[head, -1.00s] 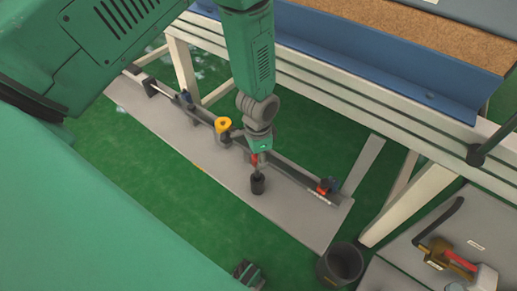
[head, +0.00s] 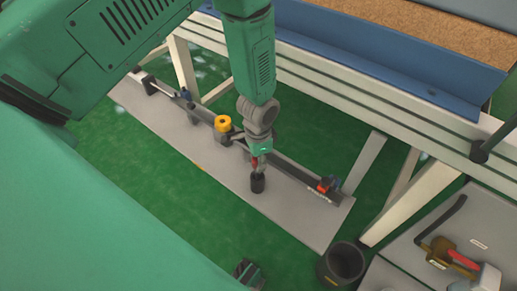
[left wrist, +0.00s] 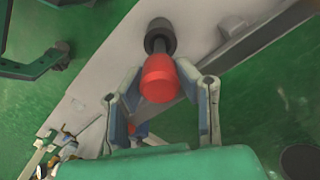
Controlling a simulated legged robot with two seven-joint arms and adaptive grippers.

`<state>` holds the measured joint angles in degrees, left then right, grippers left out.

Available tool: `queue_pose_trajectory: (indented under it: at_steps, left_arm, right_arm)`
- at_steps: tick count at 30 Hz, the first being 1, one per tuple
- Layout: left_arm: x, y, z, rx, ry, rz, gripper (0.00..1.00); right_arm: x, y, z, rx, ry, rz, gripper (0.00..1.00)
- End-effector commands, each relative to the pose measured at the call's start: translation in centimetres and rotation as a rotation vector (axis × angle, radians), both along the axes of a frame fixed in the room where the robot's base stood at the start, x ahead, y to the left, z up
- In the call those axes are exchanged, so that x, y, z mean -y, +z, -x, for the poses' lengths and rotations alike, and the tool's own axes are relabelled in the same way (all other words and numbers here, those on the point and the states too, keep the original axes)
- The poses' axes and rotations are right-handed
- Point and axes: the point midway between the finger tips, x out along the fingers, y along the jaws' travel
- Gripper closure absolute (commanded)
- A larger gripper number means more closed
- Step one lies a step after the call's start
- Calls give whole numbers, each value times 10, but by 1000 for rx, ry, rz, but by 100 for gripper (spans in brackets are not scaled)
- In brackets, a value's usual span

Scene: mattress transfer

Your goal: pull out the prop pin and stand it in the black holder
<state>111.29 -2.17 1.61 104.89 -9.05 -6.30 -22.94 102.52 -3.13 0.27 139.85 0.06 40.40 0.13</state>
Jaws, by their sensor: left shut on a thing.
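The prop pin has a red head (left wrist: 160,80) and a dark shaft that runs to the black holder (left wrist: 160,36) in the left wrist view. The shaft's lower end meets the holder's mouth; how deep it sits is hidden. In the head view the holder (head: 257,184) stands on the grey plank, right below my left gripper (head: 257,160). The fingers (left wrist: 162,88) lie on both sides of the red head, shut on it. A dark green part (head: 248,272) at the head view's bottom edge may be my right gripper; its jaws are unclear.
The grey plank (head: 180,133) carries a dark rail with a yellow ring (head: 222,123) and a red-and-blue fitting (head: 327,185). A cream bench frame (head: 410,205) stands behind. A dark bucket (head: 342,263) and a grey tool surface (head: 425,262) are at lower right.

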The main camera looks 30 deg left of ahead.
Motion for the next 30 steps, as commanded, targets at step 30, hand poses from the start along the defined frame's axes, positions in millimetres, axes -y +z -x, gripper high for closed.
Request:
queue_pose_trajectory:
  at_steps: [30]
  left_arm:
    - [0, -26, 0, 0, 0, 0, 100]
  right_arm:
    - [0, -14, 0, 0, 0, 0, 56]
